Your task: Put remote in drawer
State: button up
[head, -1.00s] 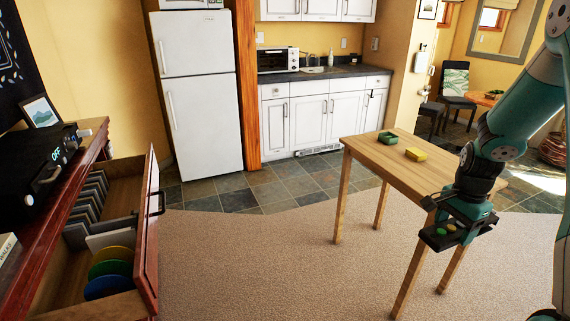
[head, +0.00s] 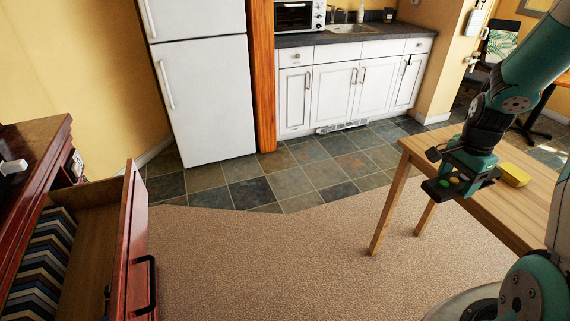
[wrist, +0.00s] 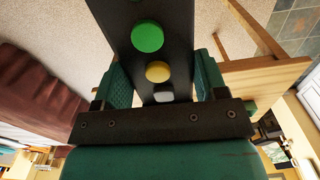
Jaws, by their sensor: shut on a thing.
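The remote (wrist: 150,38) is dark, with a green, a yellow and a pale button. My gripper (wrist: 164,82) is shut on it, with a teal finger pad on each side. In the head view my gripper (head: 452,189) holds the remote (head: 436,190) in front of the wooden table. The open drawer (head: 122,235) is at the lower left, with a dark handle on its front. Several files or cases stand in a row inside it, and bare wooden floor shows beside them. The drawer's near end is cut off by the frame.
Clear carpet (head: 260,262) lies between drawer and table. The red-brown cabinet (head: 40,165) borders the left. A white fridge (head: 207,95) and kitchen units stand behind.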

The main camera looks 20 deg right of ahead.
aim_at(109, 234)
jog(key=i, duration=1.55)
jog(key=u, duration=3.05)
